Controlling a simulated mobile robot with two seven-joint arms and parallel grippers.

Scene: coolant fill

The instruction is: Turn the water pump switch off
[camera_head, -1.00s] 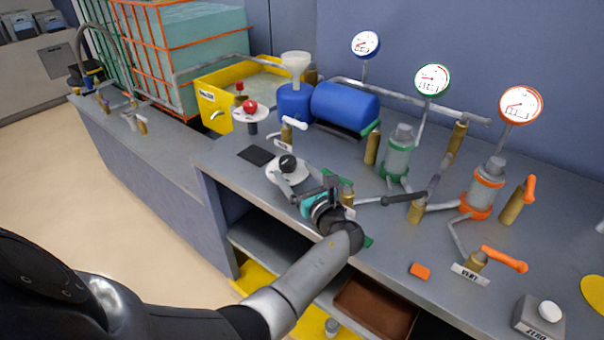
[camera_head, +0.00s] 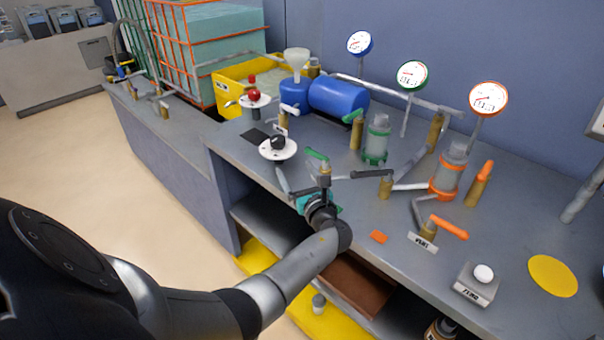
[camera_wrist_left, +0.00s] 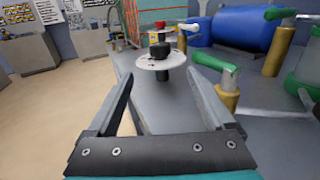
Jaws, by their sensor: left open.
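A black knob on a white round dial (camera_head: 278,147) stands near the bench's front edge. A red knob on a similar dial (camera_head: 254,97) stands behind it. I cannot read which one is the water pump switch. My left gripper (camera_head: 302,177) is open and empty, a little in front and to the right of the black knob. In the left wrist view the black knob's dial (camera_wrist_left: 161,64) shows ahead, between the open fingers (camera_wrist_left: 158,88) but beyond their tips. The red knob (camera_wrist_left: 160,25) shows behind it. My right gripper is not in view.
A green-handled valve (camera_head: 317,156) stands close to the right of my left gripper. Pipes, brass valves and gauges fill the bench to the right. A blue tank (camera_head: 338,96) and yellow tub (camera_head: 228,88) stand at the back. A dark flat pad (camera_head: 254,135) lies left of the black knob.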

